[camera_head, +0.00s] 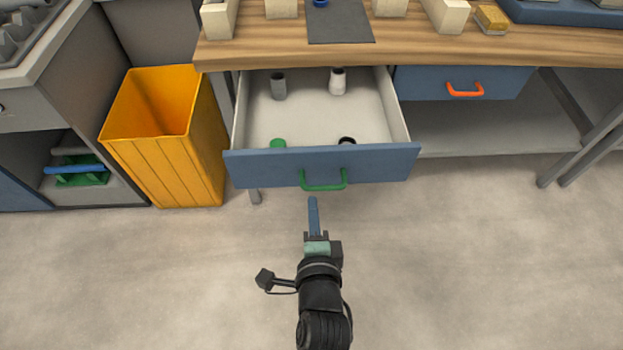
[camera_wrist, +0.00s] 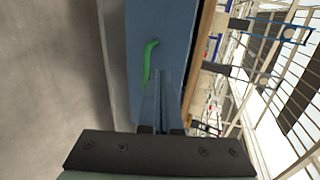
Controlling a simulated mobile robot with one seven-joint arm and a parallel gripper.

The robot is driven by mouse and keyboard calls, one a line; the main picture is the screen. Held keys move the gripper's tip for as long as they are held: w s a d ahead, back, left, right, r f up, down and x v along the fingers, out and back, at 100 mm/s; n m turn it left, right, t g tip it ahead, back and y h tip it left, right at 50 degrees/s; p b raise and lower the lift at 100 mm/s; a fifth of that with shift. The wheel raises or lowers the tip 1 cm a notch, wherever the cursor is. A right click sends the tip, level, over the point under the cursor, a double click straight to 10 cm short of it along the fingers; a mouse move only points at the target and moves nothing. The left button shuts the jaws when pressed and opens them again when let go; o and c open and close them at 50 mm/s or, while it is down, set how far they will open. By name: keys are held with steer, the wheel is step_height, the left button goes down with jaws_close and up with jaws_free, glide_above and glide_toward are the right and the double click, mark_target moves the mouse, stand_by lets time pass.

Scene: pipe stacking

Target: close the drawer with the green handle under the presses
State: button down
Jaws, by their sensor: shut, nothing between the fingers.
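The drawer (camera_head: 250,170) with the green handle (camera_head: 323,187) is pulled out from under the wooden bench, and its inside shows from above. It holds several small cylinders, among them a grey one (camera_head: 279,86) and a white one (camera_head: 338,82). My gripper (camera_head: 312,200) is shut and empty, its fingertips pointing at the drawer front just below the green handle in the head view. In the wrist view, the blue drawer front (camera_wrist: 145,20) and the green handle (camera_wrist: 149,62) lie ahead of the shut fingers (camera_wrist: 160,80). Whether the fingertips touch the drawer is unclear.
A blue drawer (camera_head: 430,85) with an orange handle (camera_head: 465,90) is shut on the right. A yellow bin (camera_head: 170,150) stands left of the open drawer. The wooden bench top (camera_head: 420,48) is above. The floor in front is clear.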

mark_target(310, 167)
steer(key=b+x, duration=0.2)
steer(key=x, duration=0.7)
steer(key=shift+w, duration=0.2)
steer(key=shift+w, duration=0.1)
